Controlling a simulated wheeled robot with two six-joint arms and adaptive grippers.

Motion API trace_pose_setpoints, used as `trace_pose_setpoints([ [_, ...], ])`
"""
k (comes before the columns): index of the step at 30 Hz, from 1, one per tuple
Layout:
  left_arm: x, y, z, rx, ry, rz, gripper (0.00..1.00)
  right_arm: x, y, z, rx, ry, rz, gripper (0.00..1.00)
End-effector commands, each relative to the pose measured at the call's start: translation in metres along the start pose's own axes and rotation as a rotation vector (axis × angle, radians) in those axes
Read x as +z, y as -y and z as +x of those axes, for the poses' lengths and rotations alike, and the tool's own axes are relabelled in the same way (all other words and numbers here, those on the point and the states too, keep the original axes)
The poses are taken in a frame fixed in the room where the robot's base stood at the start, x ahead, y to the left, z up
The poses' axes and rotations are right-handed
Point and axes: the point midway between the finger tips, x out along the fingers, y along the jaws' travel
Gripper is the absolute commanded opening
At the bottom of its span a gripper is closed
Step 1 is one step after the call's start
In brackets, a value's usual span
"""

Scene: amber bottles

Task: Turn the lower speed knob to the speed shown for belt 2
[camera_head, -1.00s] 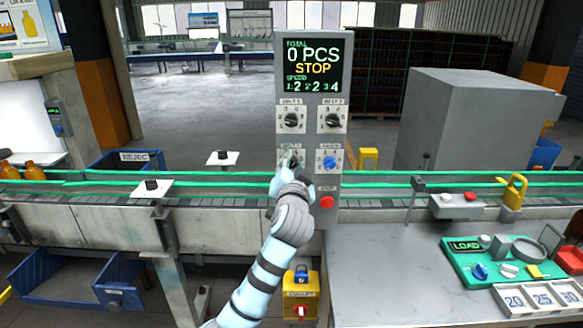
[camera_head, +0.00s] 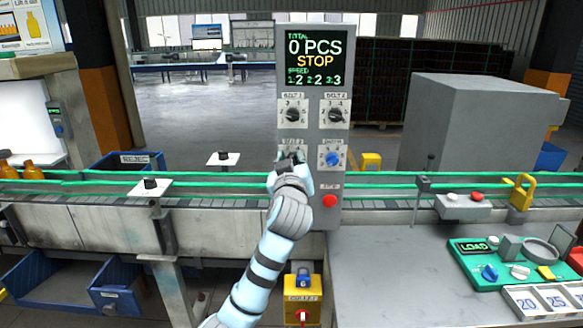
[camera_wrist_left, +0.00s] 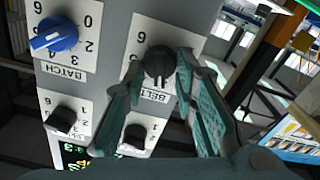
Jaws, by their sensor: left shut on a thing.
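The grey control panel (camera_head: 312,205) has a display (camera_head: 313,55) reading "0 PCS", "STOP" and speeds 1:2, 2:2, 3:3. The black belt 1 knob (camera_head: 293,114) and belt 2 knob (camera_head: 334,114) sit in the upper row. The lower speed knob (camera_wrist_left: 159,64) is black, on a plate marked "BELT", at the lower left of the panel. My left gripper (camera_head: 291,158) covers most of it in the head view. In the left wrist view, my gripper's fingers (camera_wrist_left: 165,82) are closed around it. My right gripper is not in view.
The blue batch knob (camera_head: 332,158) is close to the right of my left gripper, with a red button (camera_head: 329,201) below. A green-railed conveyor (camera_head: 90,200) runs behind my arm. A grey table (camera_head: 400,270) with a green load board (camera_head: 510,280) is at right.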

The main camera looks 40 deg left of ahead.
Motion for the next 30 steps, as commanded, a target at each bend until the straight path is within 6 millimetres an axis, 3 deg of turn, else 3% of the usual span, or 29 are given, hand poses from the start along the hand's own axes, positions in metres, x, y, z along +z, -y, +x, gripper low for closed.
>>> trace_pose_setpoints([
  [21,0.001,0.007,0.000,0.005,-0.013,-0.671,0.00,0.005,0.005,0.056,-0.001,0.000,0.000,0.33],
  [30,0.002,0.008,0.000,0.006,-0.010,-0.881,0.00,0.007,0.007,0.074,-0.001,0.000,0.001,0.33],
])
